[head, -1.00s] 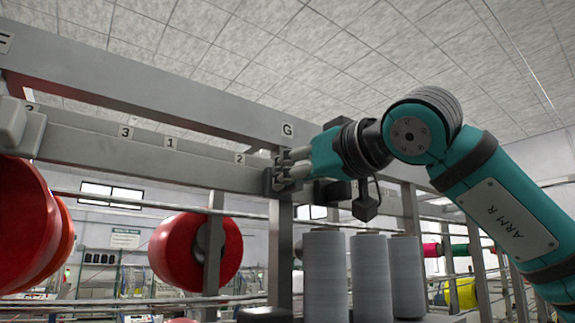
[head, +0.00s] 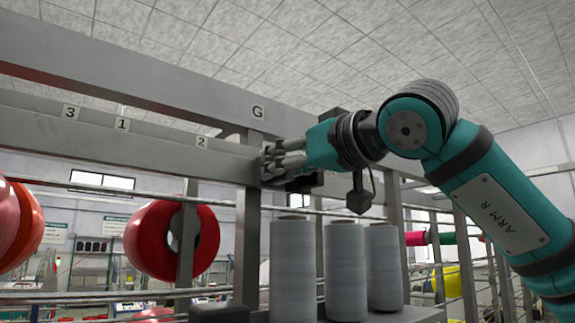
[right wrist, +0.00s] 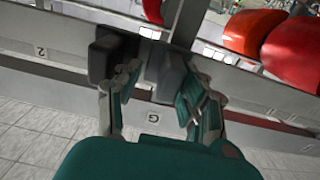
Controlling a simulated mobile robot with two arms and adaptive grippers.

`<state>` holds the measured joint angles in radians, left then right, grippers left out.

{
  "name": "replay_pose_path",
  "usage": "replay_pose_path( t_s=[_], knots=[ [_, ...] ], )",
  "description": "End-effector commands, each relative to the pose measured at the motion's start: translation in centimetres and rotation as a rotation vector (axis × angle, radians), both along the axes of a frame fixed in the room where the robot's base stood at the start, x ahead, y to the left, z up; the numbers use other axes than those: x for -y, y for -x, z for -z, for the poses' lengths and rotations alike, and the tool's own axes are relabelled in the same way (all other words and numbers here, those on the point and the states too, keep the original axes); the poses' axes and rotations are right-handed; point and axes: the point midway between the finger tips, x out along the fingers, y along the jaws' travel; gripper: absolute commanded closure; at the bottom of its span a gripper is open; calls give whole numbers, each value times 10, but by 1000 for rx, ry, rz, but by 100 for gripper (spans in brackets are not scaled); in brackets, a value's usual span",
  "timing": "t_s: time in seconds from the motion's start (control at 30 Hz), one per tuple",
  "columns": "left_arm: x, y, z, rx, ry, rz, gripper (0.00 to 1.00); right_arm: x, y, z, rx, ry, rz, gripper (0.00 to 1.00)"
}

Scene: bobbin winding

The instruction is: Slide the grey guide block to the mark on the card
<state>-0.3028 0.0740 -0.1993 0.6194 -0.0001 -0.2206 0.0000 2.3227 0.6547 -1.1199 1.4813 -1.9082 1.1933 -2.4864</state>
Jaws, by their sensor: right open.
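My right gripper (head: 270,163) is open at the rail below the G label, with its arm coming in from the right. In the right wrist view its fingers (right wrist: 160,95) are spread, with a grey boxy surface (right wrist: 166,72) between them; I cannot tell whether that is block or upright. A dark grey block (right wrist: 108,52), possibly the guide block, is beside the left finger there; contact is unclear. A dark shape (head: 304,183) shows under the gripper in the head view. Number cards 3 (head: 71,113), 1 (head: 122,125) and 2 (head: 201,141) sit along the rail. My left gripper is out of view.
The rail (head: 150,148) runs below an upper beam (head: 170,95) and meets an upright (head: 246,215). Grey cones (head: 345,270) stand below my right gripper. Red reels (head: 165,240) hang at the left. The space above the beam is free.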

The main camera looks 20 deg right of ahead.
Motion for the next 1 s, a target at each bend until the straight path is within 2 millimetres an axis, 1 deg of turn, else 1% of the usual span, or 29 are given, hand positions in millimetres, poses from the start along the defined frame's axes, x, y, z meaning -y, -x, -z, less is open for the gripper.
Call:
replay_pose_path(
  t_s=[0.03, 0.13, 0.23, 0.37, 0.5, 0.6, 0.7, 0.83, 1.0],
  knots=[
    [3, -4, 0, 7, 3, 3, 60, 0, 0, 0, 0, 1, -1, 60],
    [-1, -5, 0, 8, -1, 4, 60, 1, 4, 0, 0, 1, -1, 60],
    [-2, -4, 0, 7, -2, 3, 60, 5, 16, -1, 2, -1, -2, 60],
    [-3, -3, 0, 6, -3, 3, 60, 15, 40, 0, 4, 1, -1, 60],
    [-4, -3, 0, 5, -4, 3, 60, 26, 69, 0, 4, -1, 0, 60],
    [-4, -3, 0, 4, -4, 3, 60, 33, 86, 0, 3, -1, 1, 60],
    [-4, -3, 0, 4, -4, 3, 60, 38, 100, 0, 2, -2, 0, 60],
    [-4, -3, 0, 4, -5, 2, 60, 41, 110, 0, 1, -1, 1, 60],
    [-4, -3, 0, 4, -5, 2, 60, 43, 113, 1, 0, -1, 1, 60]
  ],
)
